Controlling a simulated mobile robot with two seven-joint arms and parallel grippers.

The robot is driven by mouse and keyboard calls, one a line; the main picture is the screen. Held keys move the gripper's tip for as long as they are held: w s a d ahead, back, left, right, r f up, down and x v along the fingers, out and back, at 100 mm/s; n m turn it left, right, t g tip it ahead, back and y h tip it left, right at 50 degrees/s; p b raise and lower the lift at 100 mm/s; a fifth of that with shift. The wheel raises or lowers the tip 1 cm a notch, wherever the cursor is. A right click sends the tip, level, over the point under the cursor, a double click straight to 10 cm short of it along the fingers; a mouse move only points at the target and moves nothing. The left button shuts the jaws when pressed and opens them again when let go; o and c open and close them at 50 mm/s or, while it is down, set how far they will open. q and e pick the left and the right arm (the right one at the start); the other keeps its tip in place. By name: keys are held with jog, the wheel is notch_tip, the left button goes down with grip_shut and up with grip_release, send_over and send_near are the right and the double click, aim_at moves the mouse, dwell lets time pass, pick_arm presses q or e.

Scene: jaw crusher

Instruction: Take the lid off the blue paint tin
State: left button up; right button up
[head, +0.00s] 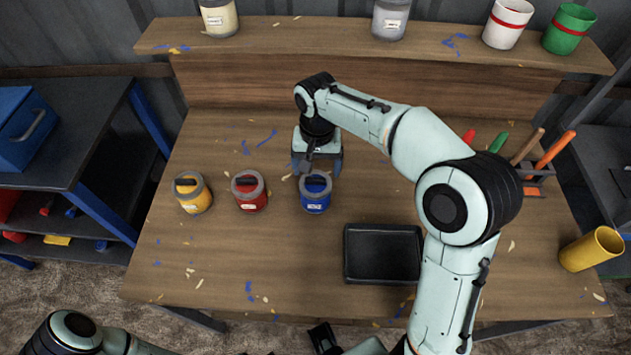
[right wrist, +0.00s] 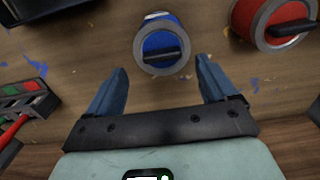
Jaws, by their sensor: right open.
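The blue paint tin (head: 315,192) stands upright on the workbench, with its lid on and a black bar handle across the lid. In the right wrist view the blue tin (right wrist: 162,46) lies ahead of and between the spread fingers. My right gripper (head: 316,168) is open and empty, just behind the blue tin in the head view. In the right wrist view the fingers (right wrist: 162,88) are apart from the tin, with nothing between their tips. My left gripper is not clearly seen; only part of my left arm shows at the bottom left.
A red tin (head: 249,191) and a yellow tin (head: 193,193) stand left of the blue one. A black tray (head: 383,255) lies to the front right. A tool rack (head: 535,178) and a yellow cylinder (head: 591,249) are at the right. The bench's front left is clear.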

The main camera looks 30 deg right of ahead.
aim_at(316, 179)
notch_tip(316, 179, down, 4)
jog(key=shift+a+f, duration=0.1)
jog(key=shift+a, duration=0.05)
jog(key=c, duration=1.1)
